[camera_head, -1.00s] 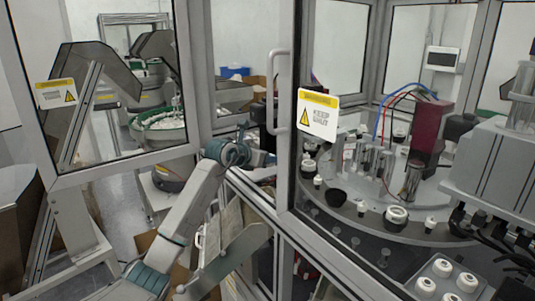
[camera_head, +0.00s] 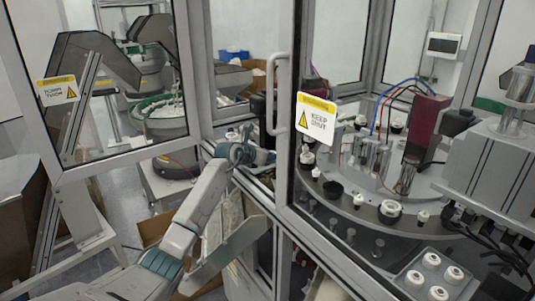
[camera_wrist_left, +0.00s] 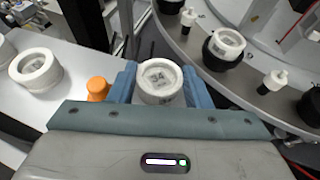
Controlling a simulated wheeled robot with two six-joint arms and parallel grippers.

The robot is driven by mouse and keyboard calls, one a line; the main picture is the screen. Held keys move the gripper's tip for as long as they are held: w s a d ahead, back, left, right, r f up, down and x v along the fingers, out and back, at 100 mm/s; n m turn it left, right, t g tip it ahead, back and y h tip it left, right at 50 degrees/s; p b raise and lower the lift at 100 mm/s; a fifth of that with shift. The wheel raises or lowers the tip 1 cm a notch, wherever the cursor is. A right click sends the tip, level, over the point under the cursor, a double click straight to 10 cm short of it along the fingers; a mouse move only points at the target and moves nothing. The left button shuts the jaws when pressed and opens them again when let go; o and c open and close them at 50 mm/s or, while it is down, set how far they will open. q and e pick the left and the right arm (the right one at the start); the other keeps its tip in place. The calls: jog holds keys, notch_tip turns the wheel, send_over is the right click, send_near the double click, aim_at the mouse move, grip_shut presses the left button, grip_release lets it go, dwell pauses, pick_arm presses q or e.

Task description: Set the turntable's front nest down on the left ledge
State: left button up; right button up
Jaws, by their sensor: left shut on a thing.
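My left gripper (camera_wrist_left: 160,85) is shut on a white round nest (camera_wrist_left: 158,95) with a grey square mark on its top, held upright between two blue fingers. In the head view my left gripper (camera_head: 262,157) reaches through the opening left of the door frame, and the nest in it is too small to make out. The turntable (camera_wrist_left: 190,45) curves past at the right of the wrist view, and its rim (camera_head: 352,213) shows through the glass in the head view. A white ledge (camera_wrist_left: 70,95) lies left of the gripper. My right gripper is not in view.
Another white round nest (camera_wrist_left: 36,68) stands on the ledge, and an orange knob (camera_wrist_left: 97,88) is close beside the left finger. A black nest with a white ring (camera_wrist_left: 223,48) sits on the turntable. The glass door (camera_head: 318,118) and frame stand close to my arm.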

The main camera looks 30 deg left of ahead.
pick_arm(q)
jog(key=o, duration=0.8)
jog(key=shift+f, duration=0.1)
jog(key=shift+c, duration=0.2)
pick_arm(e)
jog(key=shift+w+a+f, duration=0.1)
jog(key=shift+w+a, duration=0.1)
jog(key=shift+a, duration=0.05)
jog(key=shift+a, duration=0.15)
pick_arm(q)
jog(key=shift+r, duration=0.2)
jog(key=shift+s+a, duration=0.15)
jog(key=shift+s, duration=0.25)
jog(key=shift+b+v, duration=2.5)
jog(key=shift+v, duration=3.15)
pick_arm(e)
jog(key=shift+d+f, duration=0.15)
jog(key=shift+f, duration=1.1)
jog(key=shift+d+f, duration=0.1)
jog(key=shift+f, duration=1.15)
pick_arm(q)
jog(key=shift+r, duration=0.15)
